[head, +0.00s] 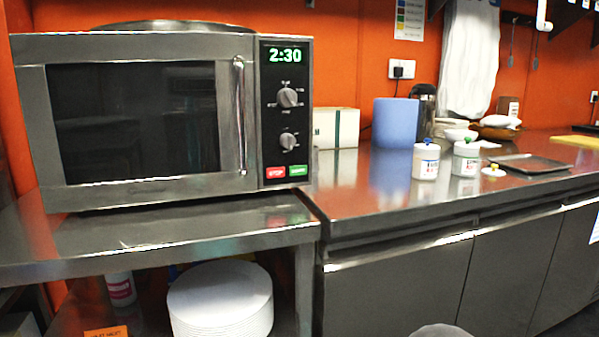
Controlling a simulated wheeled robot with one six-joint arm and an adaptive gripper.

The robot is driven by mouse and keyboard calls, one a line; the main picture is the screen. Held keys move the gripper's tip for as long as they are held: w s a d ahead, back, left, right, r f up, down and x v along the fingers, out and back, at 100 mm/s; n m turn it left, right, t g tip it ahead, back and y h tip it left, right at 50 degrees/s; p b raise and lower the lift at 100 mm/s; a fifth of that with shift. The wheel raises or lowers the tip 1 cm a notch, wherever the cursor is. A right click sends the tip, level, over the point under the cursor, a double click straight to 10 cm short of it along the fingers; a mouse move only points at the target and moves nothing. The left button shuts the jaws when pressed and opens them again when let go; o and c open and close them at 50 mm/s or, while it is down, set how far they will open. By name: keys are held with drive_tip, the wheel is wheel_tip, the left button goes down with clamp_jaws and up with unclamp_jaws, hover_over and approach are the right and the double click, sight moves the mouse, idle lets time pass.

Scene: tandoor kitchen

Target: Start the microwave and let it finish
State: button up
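A steel microwave (135,120) stands on a metal shelf unit (200,228) at the left in the head view. Its door is shut, with a dark window and a vertical bar handle (240,115) on the right side. Its control panel (285,115) shows 2:30 in green digits. Two round knobs lie below the display. Under them are a red stop button (275,173) and a green button (298,171). The inside behind the window is too dark to make out. My gripper is not clearly in view; a small grey rounded shape shows at the bottom edge.
A steel counter (350,190) runs to the right. It bears two white tubs (426,162), a blue cylinder (397,122), a box (336,128) and a dark tray (530,164). A plate stack (220,295) stands on the lower shelf. A steel plate-like item lies on the microwave's top.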

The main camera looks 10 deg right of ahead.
clamp_jaws()
idle(1.0)
